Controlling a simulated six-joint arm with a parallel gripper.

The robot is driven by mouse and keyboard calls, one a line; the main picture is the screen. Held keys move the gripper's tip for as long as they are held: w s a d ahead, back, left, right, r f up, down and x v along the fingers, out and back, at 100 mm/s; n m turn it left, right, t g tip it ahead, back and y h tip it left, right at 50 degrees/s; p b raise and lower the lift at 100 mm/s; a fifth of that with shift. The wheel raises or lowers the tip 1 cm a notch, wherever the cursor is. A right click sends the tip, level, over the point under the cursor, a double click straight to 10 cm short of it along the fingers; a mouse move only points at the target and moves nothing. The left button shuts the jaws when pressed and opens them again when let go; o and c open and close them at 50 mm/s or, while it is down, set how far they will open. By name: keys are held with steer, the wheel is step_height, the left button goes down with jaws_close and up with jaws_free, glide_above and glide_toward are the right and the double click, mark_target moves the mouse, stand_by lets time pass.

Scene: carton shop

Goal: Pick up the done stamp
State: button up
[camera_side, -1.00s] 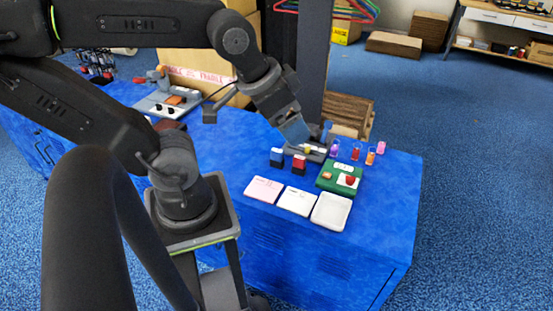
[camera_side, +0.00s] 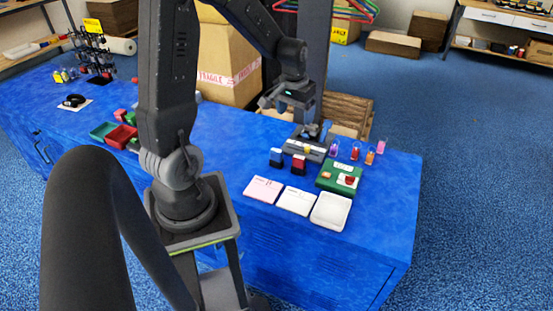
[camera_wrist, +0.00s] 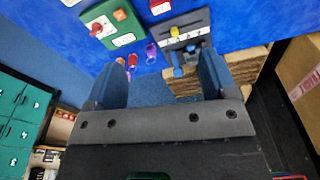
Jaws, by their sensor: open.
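I cannot read a "done" label on any stamp, so I cannot tell which one is the done stamp. A dark grey stand (camera_side: 313,153) holds small upright pieces, one with a yellow top. In the wrist view, the stand (camera_wrist: 200,20) shows the yellow piece (camera_wrist: 173,31) and blue-handled pieces (camera_wrist: 177,60) near its edge. A blue block-shaped stamp (camera_side: 276,157) and a red one (camera_side: 298,164) stand in front of it. My gripper (camera_wrist: 163,75) is open and empty. In the side view, my gripper (camera_side: 290,100) is above and behind the stand, apart from it.
A dark post (camera_side: 315,60) rises behind my gripper.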

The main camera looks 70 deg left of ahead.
steer(key=n+g, duration=0.1)
steer(key=n, duration=0.1)
glide_above(276, 158)
steer(key=a, duration=0.1)
step_height(276, 158, down, 9)
steer(key=shift+h, duration=0.4)
steer(key=f, duration=0.7)
steer(key=shift+w+a+f, duration=0.1)
steer(key=shift+w+f, duration=0.1)
steer(key=shift+w, duration=0.05)
steer(key=shift+f, duration=3.2)
steer(key=shift+c, duration=0.4)
steer(key=c, duration=0.9)
